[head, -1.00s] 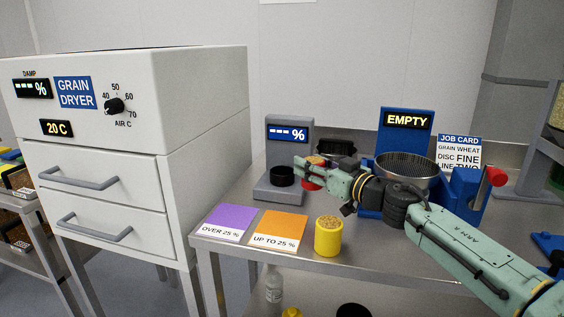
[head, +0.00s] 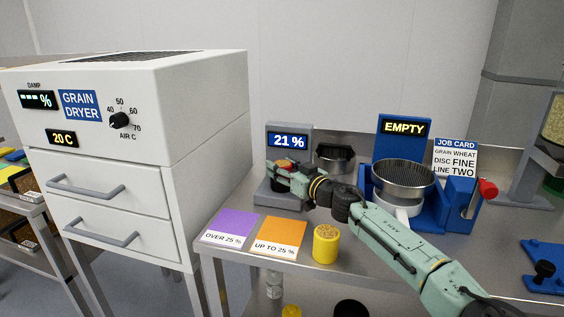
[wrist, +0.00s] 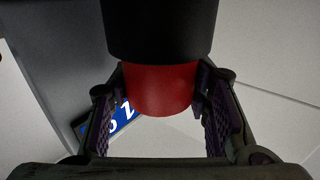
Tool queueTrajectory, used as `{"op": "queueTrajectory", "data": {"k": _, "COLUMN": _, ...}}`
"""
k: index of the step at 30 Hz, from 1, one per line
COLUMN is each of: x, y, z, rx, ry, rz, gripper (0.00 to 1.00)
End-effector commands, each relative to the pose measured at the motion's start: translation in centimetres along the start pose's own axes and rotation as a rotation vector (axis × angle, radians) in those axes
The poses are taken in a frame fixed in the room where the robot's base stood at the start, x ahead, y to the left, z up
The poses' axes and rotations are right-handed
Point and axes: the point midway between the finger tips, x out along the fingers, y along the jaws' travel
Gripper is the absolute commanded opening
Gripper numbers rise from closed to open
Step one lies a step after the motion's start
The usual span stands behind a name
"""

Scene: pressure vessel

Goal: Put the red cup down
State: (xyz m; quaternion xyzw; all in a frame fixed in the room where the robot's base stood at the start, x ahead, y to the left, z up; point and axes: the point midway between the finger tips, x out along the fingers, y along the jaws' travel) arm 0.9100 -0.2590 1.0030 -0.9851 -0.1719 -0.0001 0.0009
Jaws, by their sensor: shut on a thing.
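My gripper (head: 276,172) is at the grey moisture meter (head: 286,199), over its black cup seat. In the wrist view my two fingers (wrist: 160,100) are shut on the sides of the red cup (wrist: 160,88). The cup's end meets the black round seat (wrist: 160,28) in that picture; I cannot tell whether the cup rests on it. In the head view only a bit of the red cup (head: 285,163) shows behind my gripper. The meter's screen (head: 288,141) reads 21 %.
A purple card (head: 231,225) marked over 25 % and an orange card (head: 280,231) marked up to 25 % lie bare on the bench. A yellow cup of grain (head: 325,244) stands right of them. A blue stand with a sieve (head: 402,180) reads EMPTY.

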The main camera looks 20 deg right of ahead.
Motion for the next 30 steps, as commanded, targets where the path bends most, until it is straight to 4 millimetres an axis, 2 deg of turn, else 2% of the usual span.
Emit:
{"op": "queueTrajectory", "data": {"k": 10, "x": -0.02, "y": 0.01, "z": 0.36, "rx": 0.002, "ry": 0.000, "rz": 0.000, "gripper": 0.09}}
{"op": "queueTrajectory", "data": {"k": 11, "x": -0.03, "y": 0.01, "z": 0.44, "rx": 0.002, "ry": 0.000, "rz": 0.000, "gripper": 0.45}}
{"op": "queueTrajectory", "data": {"k": 19, "x": -0.03, "y": 0.01, "z": 0.41, "rx": 0.001, "ry": 0.000, "rz": 0.000, "gripper": 0.63}}
{"op": "queueTrajectory", "data": {"k": 30, "x": -0.03, "y": 0.02, "z": 0.55, "rx": 0.000, "ry": 0.000, "rz": 0.000, "gripper": 0.64}}
